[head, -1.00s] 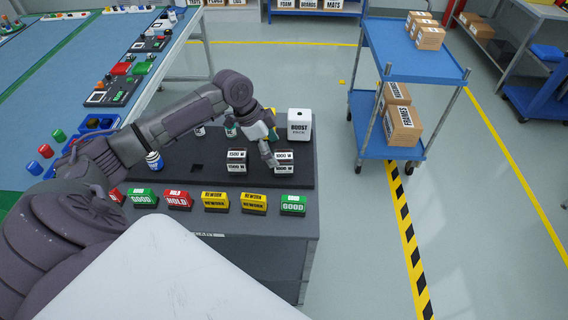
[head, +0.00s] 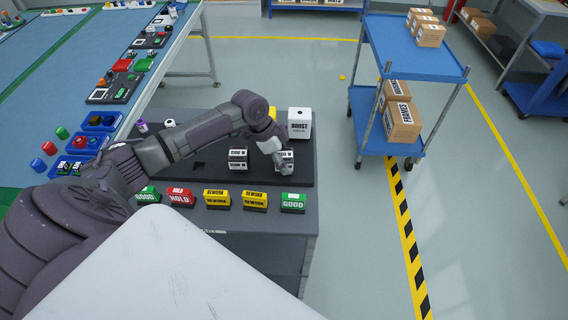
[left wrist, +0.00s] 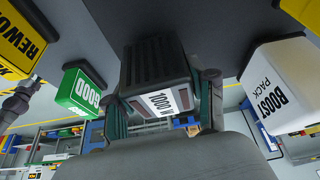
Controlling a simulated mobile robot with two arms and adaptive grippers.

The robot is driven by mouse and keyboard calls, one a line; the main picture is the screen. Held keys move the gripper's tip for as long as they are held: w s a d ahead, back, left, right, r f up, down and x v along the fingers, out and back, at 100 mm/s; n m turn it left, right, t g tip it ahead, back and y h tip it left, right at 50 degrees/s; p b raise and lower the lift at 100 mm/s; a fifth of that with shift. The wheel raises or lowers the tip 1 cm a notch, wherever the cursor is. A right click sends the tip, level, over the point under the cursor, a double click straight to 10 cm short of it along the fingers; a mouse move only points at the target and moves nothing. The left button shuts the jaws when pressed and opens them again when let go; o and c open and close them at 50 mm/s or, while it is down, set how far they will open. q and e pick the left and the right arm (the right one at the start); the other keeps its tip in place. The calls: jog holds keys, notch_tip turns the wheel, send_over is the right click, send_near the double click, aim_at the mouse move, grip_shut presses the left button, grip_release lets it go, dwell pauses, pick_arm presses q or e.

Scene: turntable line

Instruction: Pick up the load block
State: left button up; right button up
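The load block (head: 287,154), dark with a white 1000 W label, stands on the black board at the right of a similar block (head: 238,158). My left gripper (head: 280,167) is down at this block and partly hides it. In the left wrist view the block (left wrist: 157,78) sits between the two fingers of my left gripper (left wrist: 163,112), one on each side. The fingers look open, with narrow gaps beside the block. The block still appears to rest on the board. My right gripper is in neither view.
A white BOOST PACK block (head: 299,124) stands just behind the load block. A front row holds a green GOOD block (head: 293,202), yellow REWORK blocks (head: 216,199) and a red HOLD block (head: 181,197). A blue cart (head: 415,60) with boxes stands to the right across clear floor.

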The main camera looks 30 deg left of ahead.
pick_arm(q)
jog(key=c, duration=0.8)
grip_shut()
jog(key=shift+r, duration=0.1)
